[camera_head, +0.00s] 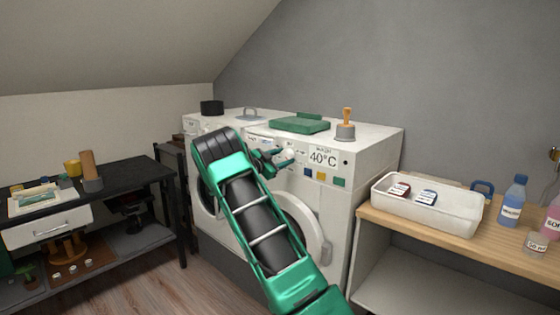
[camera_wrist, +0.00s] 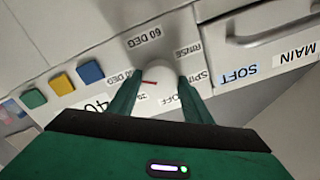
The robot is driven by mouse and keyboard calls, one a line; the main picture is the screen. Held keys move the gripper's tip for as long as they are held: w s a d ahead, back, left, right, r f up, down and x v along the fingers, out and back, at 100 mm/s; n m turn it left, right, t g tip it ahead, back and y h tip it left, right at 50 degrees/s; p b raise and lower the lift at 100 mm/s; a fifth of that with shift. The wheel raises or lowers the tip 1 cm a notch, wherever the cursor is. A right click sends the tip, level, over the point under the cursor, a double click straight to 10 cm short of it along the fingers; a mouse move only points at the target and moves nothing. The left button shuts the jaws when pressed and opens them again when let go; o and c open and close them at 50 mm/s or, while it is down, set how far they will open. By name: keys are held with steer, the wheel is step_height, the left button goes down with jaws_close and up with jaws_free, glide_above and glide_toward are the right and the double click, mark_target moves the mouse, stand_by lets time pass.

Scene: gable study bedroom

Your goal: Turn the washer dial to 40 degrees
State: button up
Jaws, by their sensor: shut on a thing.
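The white washer (camera_head: 370,150) stands against the grey wall. Its round white dial (camera_wrist: 158,88) sits between the two green fingers of my gripper (camera_wrist: 157,84), which is shut on it. In the wrist view a red pointer mark on the dial points left, toward a DEG label (camera_wrist: 119,78) whose number I cannot read for sure. Other labels around the dial include 60 DEG (camera_wrist: 145,37), RINSE (camera_wrist: 188,58), SPIN and OFF. A sign reading 40°C (camera_head: 322,158) is right of the dial in the head view. My gripper (camera_head: 286,158) partly hides the dial there.
Blue, yellow and green buttons (camera_head: 323,177) lie below the sign. A drawer handle (camera_wrist: 270,35) is near the dial. A green tray and an orange-handled stamp (camera_head: 346,127) stand on top. A bench with a white bin (camera_head: 442,213) is right; a black table (camera_head: 120,177) is left.

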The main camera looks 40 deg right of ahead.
steer(key=shift+w+f, duration=0.1)
steer(key=shift+f, duration=0.15)
steer(key=o, duration=1.1)
steer(key=shift+c, duration=0.2)
steer(key=shift+r, duration=0.1)
steer(key=shift+a, duration=0.25)
steer(key=a, duration=1)
steer(key=shift+s, duration=0.35)
steer(key=shift+a, duration=0.1)
